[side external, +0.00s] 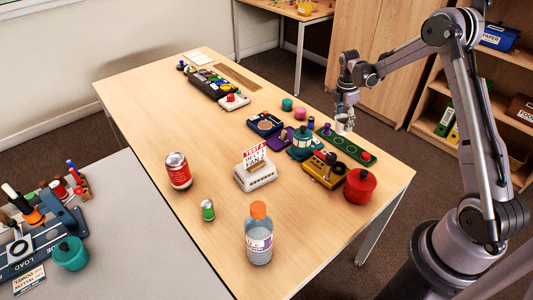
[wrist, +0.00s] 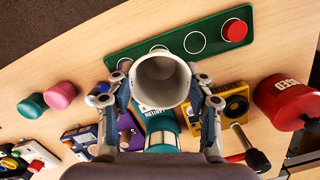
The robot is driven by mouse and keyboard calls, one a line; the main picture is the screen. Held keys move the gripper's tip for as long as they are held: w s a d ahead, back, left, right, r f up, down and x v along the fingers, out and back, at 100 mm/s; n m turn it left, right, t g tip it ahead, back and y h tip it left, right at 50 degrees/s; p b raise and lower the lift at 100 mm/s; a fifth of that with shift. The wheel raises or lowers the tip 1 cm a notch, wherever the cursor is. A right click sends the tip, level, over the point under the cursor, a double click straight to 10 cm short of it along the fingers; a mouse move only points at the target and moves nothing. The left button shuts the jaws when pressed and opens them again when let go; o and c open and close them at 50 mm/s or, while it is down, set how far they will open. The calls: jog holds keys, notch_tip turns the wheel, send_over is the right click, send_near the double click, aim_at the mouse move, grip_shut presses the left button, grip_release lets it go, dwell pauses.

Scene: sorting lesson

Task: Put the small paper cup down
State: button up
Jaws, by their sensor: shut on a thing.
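The small paper cup (wrist: 160,80) is white, and its open mouth faces the camera in the wrist view. My gripper (wrist: 160,98) is shut on it, with one finger on each side. In the side external view the cup (side external: 342,124) hangs from my gripper (side external: 346,112) above the far right part of the table, near the green board. The cup hides part of the green board and of the teal lantern in the wrist view.
The green board (wrist: 215,30) has white circles and a red disc (wrist: 234,30). A teal lantern (side external: 302,141), a yellow device (side external: 323,172) and a red pot (side external: 360,186) stand close by.

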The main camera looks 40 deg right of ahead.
aim_at(341, 128)
jog(key=shift+f, duration=2.1)
jog(key=shift+f, duration=0.1)
jog(key=o, duration=0.7)
